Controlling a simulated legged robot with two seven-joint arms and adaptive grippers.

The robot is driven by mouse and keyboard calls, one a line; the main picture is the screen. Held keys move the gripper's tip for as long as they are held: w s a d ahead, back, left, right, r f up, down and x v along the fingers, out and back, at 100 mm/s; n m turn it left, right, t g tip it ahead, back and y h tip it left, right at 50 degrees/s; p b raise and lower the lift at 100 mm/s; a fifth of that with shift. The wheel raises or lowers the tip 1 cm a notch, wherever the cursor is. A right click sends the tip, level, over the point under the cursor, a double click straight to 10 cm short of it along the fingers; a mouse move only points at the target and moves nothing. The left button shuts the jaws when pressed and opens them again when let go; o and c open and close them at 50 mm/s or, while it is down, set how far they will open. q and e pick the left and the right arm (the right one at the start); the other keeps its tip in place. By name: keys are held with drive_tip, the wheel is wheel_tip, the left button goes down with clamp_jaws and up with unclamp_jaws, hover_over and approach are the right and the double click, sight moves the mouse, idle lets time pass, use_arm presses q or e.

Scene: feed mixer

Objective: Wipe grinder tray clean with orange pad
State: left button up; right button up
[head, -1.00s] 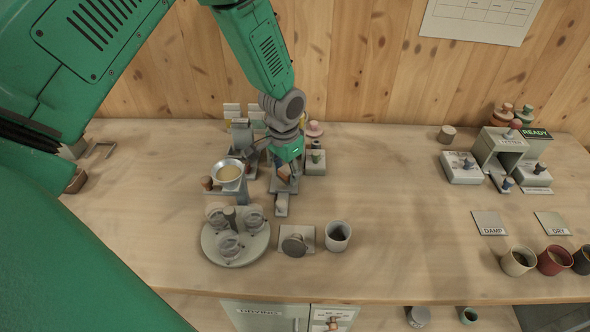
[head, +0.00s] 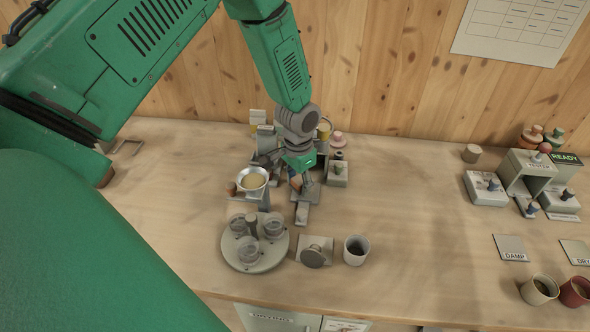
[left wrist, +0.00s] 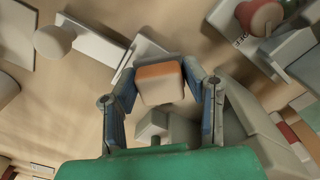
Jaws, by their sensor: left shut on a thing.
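My left gripper (head: 299,178) reaches down among the grey machine parts at the back left of the bench. In the left wrist view its two fingers (left wrist: 160,88) are shut on a block-shaped pad (left wrist: 160,84) with an orange band and a pale face. In the head view only a sliver of orange shows beside the fingers. A narrow grey tray-like piece (head: 302,213), which seems to be the grinder tray, sticks out in front of the gripper. The gripper and arm hide much of the grinder. Whether the pad touches the tray I cannot tell.
A metal bowl (head: 252,179) of yellowish meal stands just left of the gripper. In front are a round carousel (head: 255,262) with glass jars, a tamper on a plate (head: 314,252) and a grey cup (head: 356,250). The bench middle right is clear.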

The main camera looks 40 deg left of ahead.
sight(317, 192)
use_arm(q)
drive_tip(key=shift+w+d+r, duration=0.1)
drive_tip(key=shift+w+d, duration=0.35)
drive_tip(key=shift+d, duration=0.3)
drive_tip(key=shift+w+d, duration=0.4)
drive_tip(key=shift+d, duration=0.3)
drive_tip(key=shift+w+d, duration=0.55)
drive_tip(key=shift+d, duration=0.15)
drive_tip(key=shift+s, duration=0.1)
drive_tip(key=shift+a+r, duration=0.1)
drive_tip(key=shift+r+p, duration=0.25)
drive_tip(key=shift+p, duration=0.1)
drive_tip(key=shift+s+r+p, duration=0.1)
drive_tip(key=shift+r+p, duration=2.05)
drive_tip(key=shift+r, duration=0.4)
drive_tip(key=shift+r, duration=0.1)
